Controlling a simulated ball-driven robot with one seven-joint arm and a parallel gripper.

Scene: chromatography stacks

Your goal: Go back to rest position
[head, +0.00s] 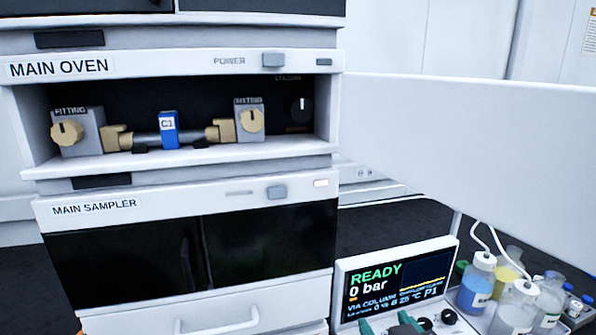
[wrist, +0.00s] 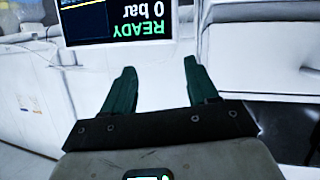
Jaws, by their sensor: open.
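My gripper (wrist: 160,88) shows in the wrist view with its two green fingers spread apart and nothing between them. In the head view the green fingertips (head: 392,326) show at the bottom edge, just below and in front of the display screen (head: 398,284). The screen reads READY and 0 bar; it appears upside down in the wrist view (wrist: 115,18). The rest of the arm is hidden below the head view's frame.
The main oven (head: 190,167) has its white door (head: 470,130) swung open to the right. Inside, a column with blue tag C1 (head: 169,129) lies between two fittings. The main sampler (head: 110,209) is below. Several bottles (head: 477,284) stand right of the screen.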

